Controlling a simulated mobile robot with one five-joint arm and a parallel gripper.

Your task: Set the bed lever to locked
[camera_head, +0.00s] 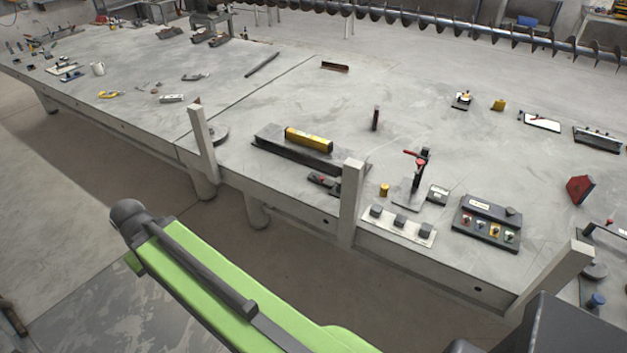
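No part in view is marked clearly enough for me to tell which is the bed lever. A dark upright clamp (419,170) with a red-tipped handle stands on a plate at the right of the long grey table (330,110). A small dark block with a red part (322,180) lies near the table's front edge. Another red-tipped bar (608,229) shows at the right edge, partly cut off. Locked or unlocked markings are too small to read. My green arm crosses the bottom of the view, below and in front of the table. My gripper is not in view.
A control box with coloured buttons (487,222) and a plate with dark knobs (397,226) sit at the front right. Posts (351,203) rise along the table's front edge. A yellow level (309,139) lies on a dark beam. A long auger (440,18) spans the back.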

